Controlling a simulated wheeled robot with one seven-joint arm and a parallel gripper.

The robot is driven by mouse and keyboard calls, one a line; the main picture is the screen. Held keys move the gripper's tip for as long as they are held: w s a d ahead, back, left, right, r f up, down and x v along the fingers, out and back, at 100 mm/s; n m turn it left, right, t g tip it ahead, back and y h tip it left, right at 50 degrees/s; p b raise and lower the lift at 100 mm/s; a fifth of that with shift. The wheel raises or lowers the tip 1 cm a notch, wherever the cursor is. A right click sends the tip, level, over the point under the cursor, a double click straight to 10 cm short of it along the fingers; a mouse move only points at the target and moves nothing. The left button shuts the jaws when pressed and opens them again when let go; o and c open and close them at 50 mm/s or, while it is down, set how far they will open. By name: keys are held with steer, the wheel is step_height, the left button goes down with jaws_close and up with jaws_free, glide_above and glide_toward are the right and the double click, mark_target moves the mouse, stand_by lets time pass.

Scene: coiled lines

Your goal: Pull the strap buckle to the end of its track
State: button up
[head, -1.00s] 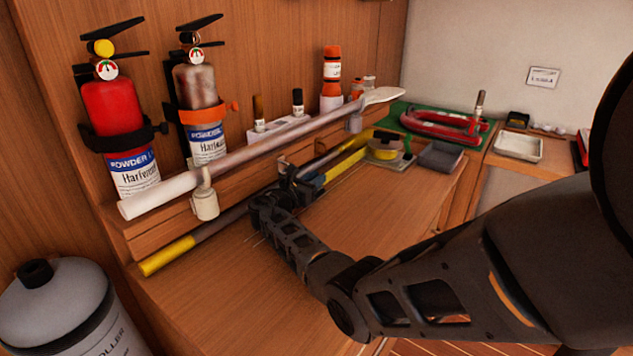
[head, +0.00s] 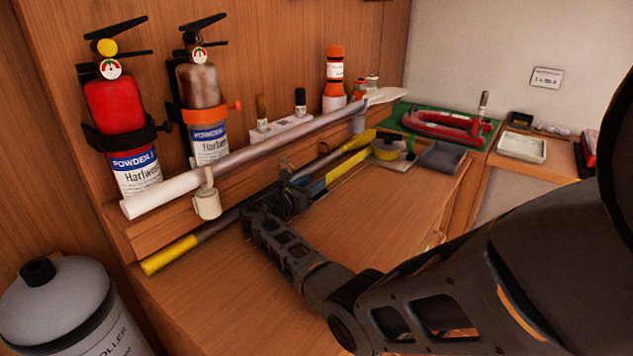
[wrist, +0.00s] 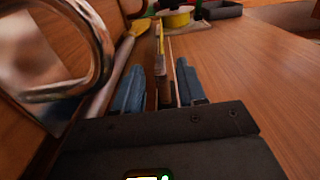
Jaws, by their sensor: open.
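My gripper (head: 308,187) is low over the wooden bench, beside the long pole. In the wrist view its two blue fingers (wrist: 160,84) are apart. A thin upright yellow strip (wrist: 160,40) runs away ahead of them, with a narrow brownish-grey piece (wrist: 164,88) at its near end between the fingers. That piece may be the strap buckle; I cannot tell whether either finger touches it. In the head view the yellow strip (head: 347,167) shows beyond the gripper, and my wrist hides its near end.
A metal ring (wrist: 95,60) is close to the wrist camera at left. A pale pole (head: 270,145) and a yellow-ended pole (head: 170,255) lie along the ledge. A round yellow-banded item (head: 388,148) and a grey tray (head: 441,156) stand beyond. The bench at right is clear.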

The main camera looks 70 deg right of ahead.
mark_target(313, 182)
steer(key=shift+v, duration=2.25)
steer(key=shift+s, duration=0.1)
